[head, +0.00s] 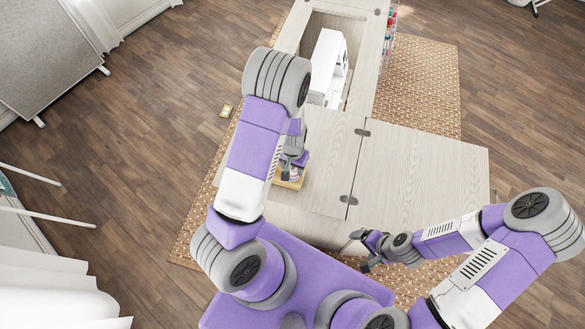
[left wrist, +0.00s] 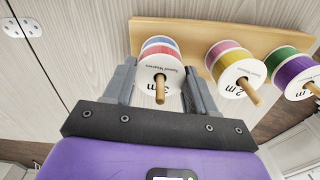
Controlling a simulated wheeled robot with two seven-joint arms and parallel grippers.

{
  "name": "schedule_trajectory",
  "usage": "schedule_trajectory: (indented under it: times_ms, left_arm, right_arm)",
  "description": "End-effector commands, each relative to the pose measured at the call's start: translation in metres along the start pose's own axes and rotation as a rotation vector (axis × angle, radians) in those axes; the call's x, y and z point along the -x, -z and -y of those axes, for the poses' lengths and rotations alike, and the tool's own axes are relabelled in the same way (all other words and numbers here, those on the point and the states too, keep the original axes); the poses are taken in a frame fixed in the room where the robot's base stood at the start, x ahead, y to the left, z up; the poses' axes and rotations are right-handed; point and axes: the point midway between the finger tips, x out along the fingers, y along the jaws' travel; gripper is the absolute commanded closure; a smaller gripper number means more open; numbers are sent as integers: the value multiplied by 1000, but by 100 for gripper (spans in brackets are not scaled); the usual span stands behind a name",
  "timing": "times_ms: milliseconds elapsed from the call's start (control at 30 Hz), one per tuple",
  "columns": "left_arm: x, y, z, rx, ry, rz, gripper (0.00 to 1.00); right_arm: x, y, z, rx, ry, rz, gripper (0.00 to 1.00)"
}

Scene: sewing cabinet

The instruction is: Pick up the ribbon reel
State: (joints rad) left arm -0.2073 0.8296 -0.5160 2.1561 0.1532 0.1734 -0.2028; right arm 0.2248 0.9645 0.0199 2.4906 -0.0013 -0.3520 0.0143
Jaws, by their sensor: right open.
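A wooden rack (left wrist: 205,32) holds several ribbon reels on pegs; in the head view it shows as a small board (head: 290,183) at the cabinet's left side. The nearest reel (left wrist: 160,76), with a white face and blue and red ribbon, sits on its peg between the fingers of my left gripper (left wrist: 161,86). The fingers lie close along both sides of this reel; I cannot tell whether they press on it. In the head view my left gripper (head: 291,167) is mostly hidden by its own arm. My right gripper (head: 362,250) is open and empty by the cabinet's front edge.
A pink and yellow reel (left wrist: 228,60) and a purple and green reel (left wrist: 292,72) stand to the right on the rack. A white sewing machine (head: 327,68) sits in the cabinet well. The cabinet's right leaf (head: 430,175) is clear.

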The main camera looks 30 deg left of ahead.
Motion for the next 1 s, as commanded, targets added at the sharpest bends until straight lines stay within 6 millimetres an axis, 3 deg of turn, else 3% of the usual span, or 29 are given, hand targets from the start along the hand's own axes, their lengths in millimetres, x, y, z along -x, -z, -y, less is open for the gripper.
schedule_trajectory:
  times_ms: [33, 167, 467, 800, 1000]
  left_arm:
    - [0, 0, 0, 0, 0, 0, 56]
    - [0, 0, 0, 0, 0, 0, 73]
    - [8, 1, 0, -1, 0, -3, 74]
    - [74, 1, -1, -1, -1, -4, 74]
    - [97, 0, 0, -1, 0, -1, 74]
  right_arm:
    - [0, 0, 0, 0, 0, 0, 14]
    - [0, 0, 0, 0, 0, 0, 14]
    - [2, 0, 1, 0, 0, 0, 14]
    - [15, -1, 6, 0, 0, 0, 14]
    - [19, -1, 7, 0, 0, 0, 14]
